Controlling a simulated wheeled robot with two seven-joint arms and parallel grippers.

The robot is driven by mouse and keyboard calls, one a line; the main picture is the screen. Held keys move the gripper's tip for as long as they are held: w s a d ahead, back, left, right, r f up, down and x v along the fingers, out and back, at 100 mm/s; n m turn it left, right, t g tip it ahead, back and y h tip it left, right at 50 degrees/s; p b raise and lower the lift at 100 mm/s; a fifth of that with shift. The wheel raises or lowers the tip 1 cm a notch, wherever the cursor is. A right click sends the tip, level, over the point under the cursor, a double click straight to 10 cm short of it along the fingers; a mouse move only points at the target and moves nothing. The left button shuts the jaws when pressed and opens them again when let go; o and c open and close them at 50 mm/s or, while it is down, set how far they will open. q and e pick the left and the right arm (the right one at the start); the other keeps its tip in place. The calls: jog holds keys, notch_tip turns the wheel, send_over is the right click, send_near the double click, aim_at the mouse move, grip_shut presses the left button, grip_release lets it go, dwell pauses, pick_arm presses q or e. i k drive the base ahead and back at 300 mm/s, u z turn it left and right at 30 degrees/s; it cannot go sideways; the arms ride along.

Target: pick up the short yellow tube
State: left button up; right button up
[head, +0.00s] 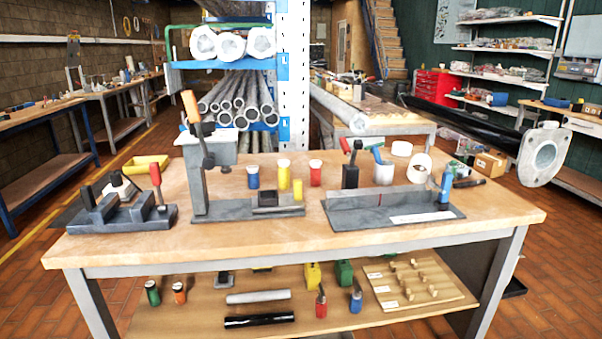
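Two yellow pieces stand close together on the wooden workbench (420,240), behind the grey press base. The taller yellow tube (283,176) has a white top. A smaller, shorter yellow piece (297,190) stands just to its right and slightly nearer; it looks like the short yellow tube, though it is small in the picture. A blue tube (253,180) with a white top is to the left and a red tube (316,175) with a white top is to the right. Neither of my grippers is in view.
A grey press (196,180) with an orange-tipped lever stands left of the tubes. A vise-like fixture (120,216) is at the left. A grey plate fixture (350,211) is at the right. The bench's front strip is clear. A lower shelf (190,317) holds several parts.

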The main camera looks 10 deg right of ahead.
aim_at(283, 174)
jog(key=z, duration=2.3)
jog(key=i, duration=1.4)
jog(key=u, duration=2.15)
